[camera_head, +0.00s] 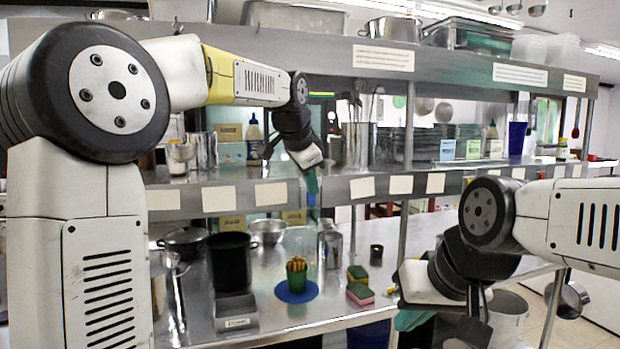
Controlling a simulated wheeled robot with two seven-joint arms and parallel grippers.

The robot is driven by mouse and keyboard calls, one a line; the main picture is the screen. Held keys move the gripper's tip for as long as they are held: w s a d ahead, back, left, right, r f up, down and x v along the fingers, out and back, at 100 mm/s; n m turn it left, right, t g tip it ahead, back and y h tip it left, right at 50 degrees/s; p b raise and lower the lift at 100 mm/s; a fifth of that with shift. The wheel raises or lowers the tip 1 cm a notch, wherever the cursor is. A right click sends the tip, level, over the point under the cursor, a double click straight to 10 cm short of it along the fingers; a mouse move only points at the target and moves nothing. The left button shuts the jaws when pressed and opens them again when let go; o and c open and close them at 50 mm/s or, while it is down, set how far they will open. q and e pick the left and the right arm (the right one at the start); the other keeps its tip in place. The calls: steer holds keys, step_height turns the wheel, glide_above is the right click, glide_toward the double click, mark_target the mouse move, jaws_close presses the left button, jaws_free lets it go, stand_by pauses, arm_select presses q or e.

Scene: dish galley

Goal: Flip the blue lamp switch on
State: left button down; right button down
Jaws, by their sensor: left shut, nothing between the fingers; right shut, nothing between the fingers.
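I cannot make out a blue lamp or a switch for one with certainty. My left gripper (311,182) is shut and empty, pointing down in front of the shelf edge, above the back of the counter. My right gripper (410,320) is shut and empty, low at the counter's front right edge, partly hidden by its own wrist. Neither gripper visibly touches anything on the counter.
A green cup (297,279) of yellow-brown sticks stands on a blue round mat (283,293). Sponges (360,293), a metal canister (330,247) and the black pot (229,262) stand nearby. A labelled shelf (400,186) overhangs the counter. A grey bucket (508,315) is at right.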

mark_target(311, 197)
arm_select(q)
steer(key=w+f, duration=0.4)
steer(key=w, duration=0.1)
steer(key=shift+w+d+f, duration=0.1)
steer(key=shift+w+f, duration=0.1)
steer(key=shift+f, duration=0.2)
steer(key=shift+w+a, duration=0.2)
steer(key=shift+w, duration=0.4)
steer(key=shift+w+f, duration=0.15)
steer(key=shift+w, duration=0.1)
steer(key=shift+a+r, duration=0.1)
steer(key=shift+r, duration=0.8)
